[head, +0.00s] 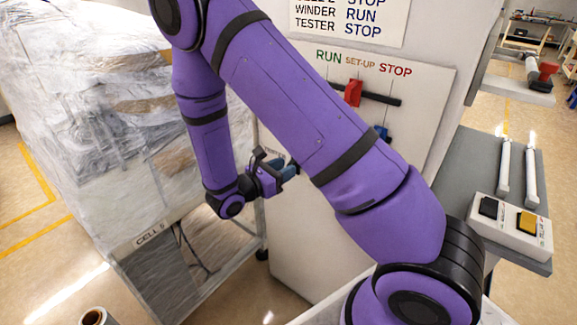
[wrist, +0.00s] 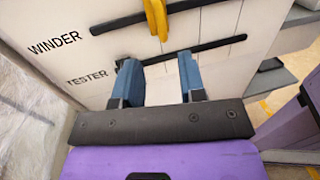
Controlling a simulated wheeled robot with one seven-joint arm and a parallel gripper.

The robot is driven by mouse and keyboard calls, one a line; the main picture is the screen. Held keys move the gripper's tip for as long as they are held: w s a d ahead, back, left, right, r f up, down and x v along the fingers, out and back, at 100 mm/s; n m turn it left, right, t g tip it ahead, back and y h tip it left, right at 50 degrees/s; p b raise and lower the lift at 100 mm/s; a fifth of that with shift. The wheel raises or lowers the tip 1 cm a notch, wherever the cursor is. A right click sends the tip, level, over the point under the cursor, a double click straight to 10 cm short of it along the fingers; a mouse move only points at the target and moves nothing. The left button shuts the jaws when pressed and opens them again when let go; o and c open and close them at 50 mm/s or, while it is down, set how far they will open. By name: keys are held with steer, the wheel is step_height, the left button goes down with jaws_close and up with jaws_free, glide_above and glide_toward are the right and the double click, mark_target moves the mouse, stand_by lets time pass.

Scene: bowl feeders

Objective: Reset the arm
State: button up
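My gripper (head: 287,170) hangs in front of the white switch panel (head: 425,90), at the end of my bent purple arm. In the wrist view its two blue fingers (wrist: 158,80) stand well apart with no object between them, only the panel and part of the TESTER slot (wrist: 222,47) behind. A yellow handle (wrist: 157,18) sits on the WINDER slot above the fingers, clear of them. In the head view a red handle (head: 353,92) sits on the top slot under SET-UP. A blue piece (head: 382,133) shows lower, under STOP, partly hidden by my arm.
A film-wrapped load (head: 100,120) on a CELL 6 frame stands left, close to my forearm. A grey shelf (head: 480,165) with a button box (head: 510,228) is at right. A sign (head: 350,18) is above the panel. Floor shows at lower left.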

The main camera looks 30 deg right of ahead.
stand_by(0.4)
steer(key=s+d+r+m+g+y, duration=0.1)
steer(key=s+r+m+g+y, duration=0.2)
steer(key=s+r+m+y, duration=0.25)
steer(key=s+d+r+m+g+y, duration=0.2)
steer(key=s+r+m+g+y, duration=0.15)
steer(key=r+m, duration=0.4)
steer(key=s+a+r+m+t+y, duration=0.3)
steer(key=s+r+t+y, duration=0.1)
steer(key=s+r, duration=0.3)
steer(key=s+a+r+m+t+y, duration=0.3)
steer(key=s+r+t+y, duration=0.1)
steer(key=r, duration=0.4)
steer(key=s+t, duration=0.1)
steer(key=s, duration=0.1)
steer(key=shift+s+a+r+m+y, duration=0.15)
steer(key=shift+s+r+m+y, duration=0.2)
steer(key=shift+s+m+y, duration=0.05)
stand_by(1.0)
